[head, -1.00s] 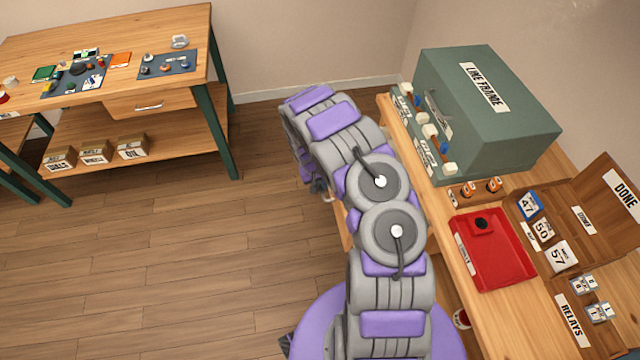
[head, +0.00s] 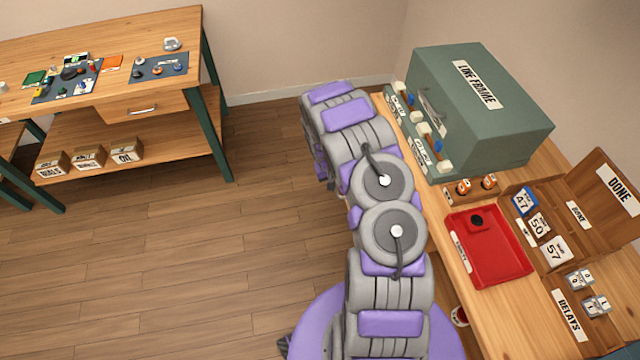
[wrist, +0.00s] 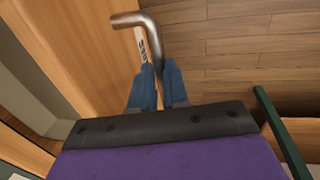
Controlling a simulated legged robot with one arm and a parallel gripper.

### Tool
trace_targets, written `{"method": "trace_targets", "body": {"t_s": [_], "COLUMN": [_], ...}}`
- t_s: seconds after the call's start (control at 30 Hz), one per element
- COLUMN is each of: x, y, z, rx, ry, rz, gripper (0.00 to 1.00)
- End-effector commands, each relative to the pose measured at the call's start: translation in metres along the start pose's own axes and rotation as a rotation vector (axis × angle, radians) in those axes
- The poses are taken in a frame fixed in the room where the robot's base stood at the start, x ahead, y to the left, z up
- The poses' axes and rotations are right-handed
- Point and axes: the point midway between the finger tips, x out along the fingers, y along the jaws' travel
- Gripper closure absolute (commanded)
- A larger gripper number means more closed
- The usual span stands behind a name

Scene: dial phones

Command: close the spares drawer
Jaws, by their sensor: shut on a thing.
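In the wrist view my gripper (wrist: 158,75) is shut on a bent metal bar handle (wrist: 147,32), with the bar between its two blue fingers. Behind it is a wooden front (wrist: 85,55) with a narrow white label (wrist: 141,44), too cut off to read beyond a first letter like S. I take this to be the spares drawer. How far it stands out cannot be told. In the head view my arm reaches along the near side of the right bench and hides the gripper and this drawer.
The right bench (head: 520,315) carries a green line frame box (head: 490,110), a red tray (head: 500,262) and a wooden DONE rack (head: 585,205). Another bench (head: 35,55) with a handled drawer (head: 145,107) stands at the left. The wood floor (head: 200,270) between them is clear.

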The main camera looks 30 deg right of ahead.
Motion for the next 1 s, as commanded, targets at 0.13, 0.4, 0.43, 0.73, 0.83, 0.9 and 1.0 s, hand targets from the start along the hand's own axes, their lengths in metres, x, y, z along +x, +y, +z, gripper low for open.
{"method": "trace_targets", "body": {"t_s": [0.13, 0.4, 0.43, 0.73, 0.83, 0.9, 1.0], "x": [0.008, 0.019, 0.02, 0.026, 0.027, 0.027, 0.028], "y": [0.04, 0.1, 0.105, 0.14, 0.145, 0.146, 0.147], "z": [0.002, 0.002, 0.002, 0.001, 0.001, 0.001, 0.001], "rx": [0.006, 0.004, 0.003, 0.002, 0.002, 0.001, 0.001], "ry": [-0.003, -0.004, -0.003, 0.0, 0.001, 0.001, 0.001], "rz": [-0.001, -0.001, -0.001, 0.001, 0.001, 0.001, 0.002], "gripper": [1.0, 1.0, 1.0, 1.0, 1.0, 1.0, 1.0]}}
